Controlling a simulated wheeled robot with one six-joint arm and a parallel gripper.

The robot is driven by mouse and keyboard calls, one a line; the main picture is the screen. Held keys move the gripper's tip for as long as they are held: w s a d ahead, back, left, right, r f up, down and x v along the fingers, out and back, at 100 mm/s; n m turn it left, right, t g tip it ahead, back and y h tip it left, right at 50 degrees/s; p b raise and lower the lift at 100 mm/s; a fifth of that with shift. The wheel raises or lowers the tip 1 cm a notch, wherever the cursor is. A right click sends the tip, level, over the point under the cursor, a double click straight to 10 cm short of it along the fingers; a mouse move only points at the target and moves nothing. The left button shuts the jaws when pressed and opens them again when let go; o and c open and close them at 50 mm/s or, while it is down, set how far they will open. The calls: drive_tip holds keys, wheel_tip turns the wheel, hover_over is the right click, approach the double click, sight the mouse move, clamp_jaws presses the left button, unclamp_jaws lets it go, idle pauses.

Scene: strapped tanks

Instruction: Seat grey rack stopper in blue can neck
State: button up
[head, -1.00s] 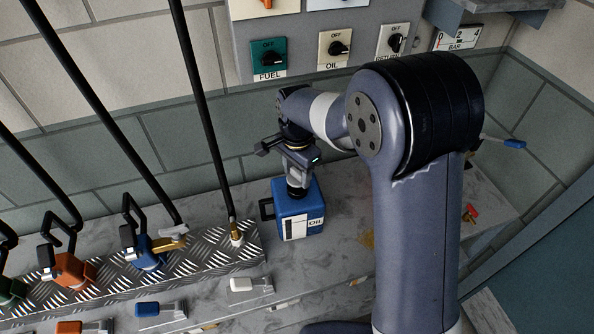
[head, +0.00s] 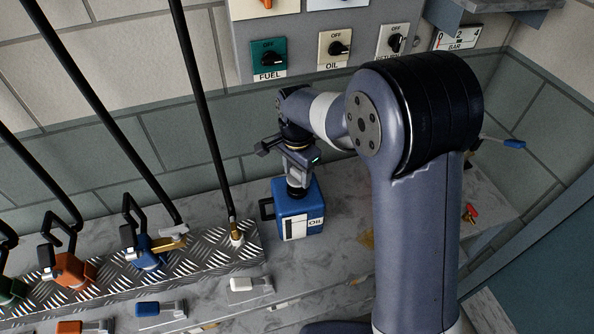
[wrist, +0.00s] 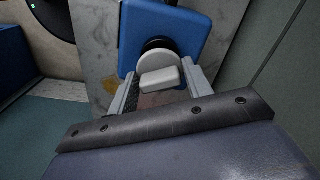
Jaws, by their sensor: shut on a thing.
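The blue can (head: 298,220) stands on the counter with a white label reading OIL and a dark handle on its left. It also shows in the wrist view (wrist: 194,47). My gripper (head: 296,183) is directly above the can's neck, pointing down. In the wrist view my gripper (wrist: 160,82) is shut on the pale grey stopper (wrist: 158,65), a round cap with a block-shaped grip. The stopper is at the dark neck (wrist: 158,43) of the can. I cannot tell how deep it sits in the neck.
A tread-plate rack (head: 205,252) with orange and blue fittings and black hoses stands left of the can. White, blue (head: 158,308) and orange tagged pieces lie in front. A control panel with knobs (head: 269,59) is on the wall behind. Counter right of the can is mostly clear.

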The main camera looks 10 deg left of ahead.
sight(297, 171)
drive_tip(key=shift+f+b, duration=0.95)
drive_tip(key=shift+f, duration=0.5)
drive_tip(key=o, duration=1)
drive_tip(key=shift+r, duration=0.1)
drive_tip(key=shift+o, duration=0.2)
wheel_tip(297, 171, up, 11)
drive_tip(key=shift+f+b, duration=0.1)
drive_tip(key=shift+b, duration=0.45)
wheel_tip(297, 171, down, 11)
drive_tip(key=shift+r+p, duration=0.15)
drive_tip(key=shift+p, duration=0.5)
drive_tip(key=shift+r+p, duration=0.35)
drive_tip(key=shift+r, duration=0.2)
